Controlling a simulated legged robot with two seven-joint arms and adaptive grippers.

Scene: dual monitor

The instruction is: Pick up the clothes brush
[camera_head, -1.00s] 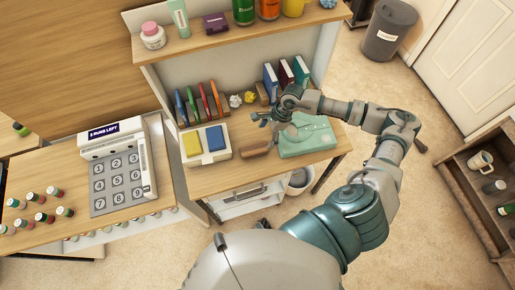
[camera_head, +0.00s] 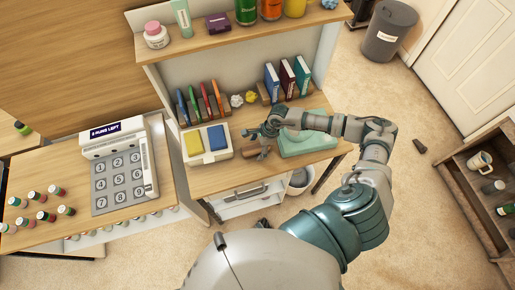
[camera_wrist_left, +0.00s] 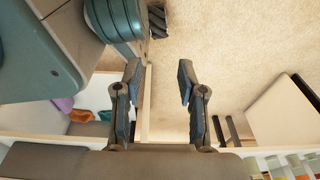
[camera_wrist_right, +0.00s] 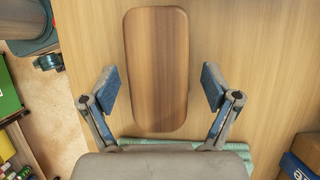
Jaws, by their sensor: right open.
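A teal flat item (camera_head: 306,143) lies right of the brush. A tray (camera_head: 212,157) with yellow and blue blocks is to its left. Binders (camera_head: 271,84), folders (camera_head: 205,104) and crumpled paper (camera_head: 237,100) stand behind. A keypad machine (camera_head: 120,172) stands at the left.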

